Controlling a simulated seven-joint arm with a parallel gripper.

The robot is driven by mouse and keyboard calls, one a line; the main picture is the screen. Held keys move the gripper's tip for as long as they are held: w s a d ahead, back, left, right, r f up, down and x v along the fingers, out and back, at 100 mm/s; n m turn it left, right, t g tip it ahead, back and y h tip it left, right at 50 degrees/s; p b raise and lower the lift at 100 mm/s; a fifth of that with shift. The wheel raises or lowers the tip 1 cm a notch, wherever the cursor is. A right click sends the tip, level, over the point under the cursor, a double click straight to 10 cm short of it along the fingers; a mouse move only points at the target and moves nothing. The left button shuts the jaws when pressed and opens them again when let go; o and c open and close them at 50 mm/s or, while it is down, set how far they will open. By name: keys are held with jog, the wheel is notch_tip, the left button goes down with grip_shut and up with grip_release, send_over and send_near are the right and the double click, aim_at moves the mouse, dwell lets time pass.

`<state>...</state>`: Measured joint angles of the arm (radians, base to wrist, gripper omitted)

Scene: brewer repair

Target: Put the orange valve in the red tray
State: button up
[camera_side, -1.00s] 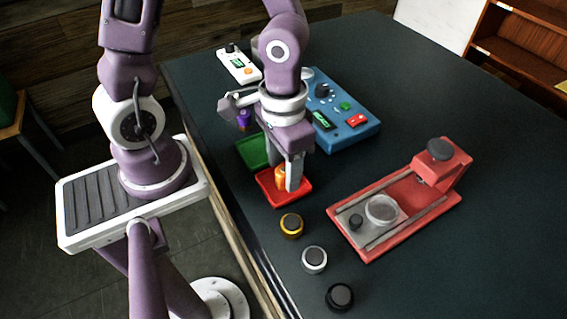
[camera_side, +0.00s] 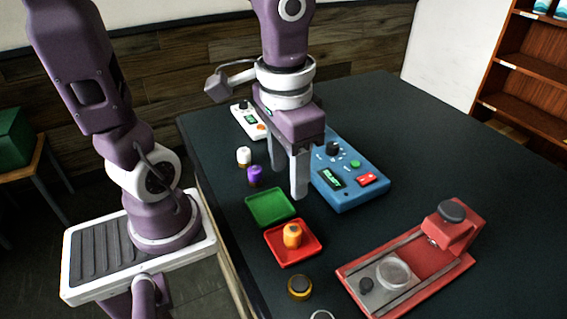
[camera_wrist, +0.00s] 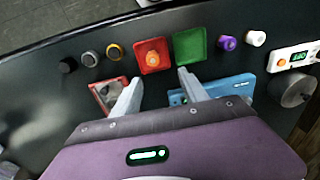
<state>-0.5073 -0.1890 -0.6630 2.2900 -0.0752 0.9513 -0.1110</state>
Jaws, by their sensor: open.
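The orange valve (camera_side: 292,235) stands in the red tray (camera_side: 309,256). In the wrist view the orange valve (camera_wrist: 153,57) also sits inside the red tray (camera_wrist: 144,70). My gripper (camera_side: 290,185) is open and empty, raised above the table and apart from the valve. In the wrist view my gripper's fingers (camera_wrist: 158,82) are spread, with nothing between them.
A green tray (camera_side: 268,206) lies beside the red one. Purple (camera_side: 255,176) and white (camera_side: 243,156) valves stand behind it. A blue control box (camera_side: 345,190) is right of my gripper. A red brewer-like fixture (camera_side: 430,262) and a gold-ringed knob (camera_side: 300,287) are nearer the front.

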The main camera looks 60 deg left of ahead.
jog(key=s+a+r+t, duration=0.4)
jog(key=s+r+t, duration=0.1)
jog(key=shift+s+a, duration=0.2)
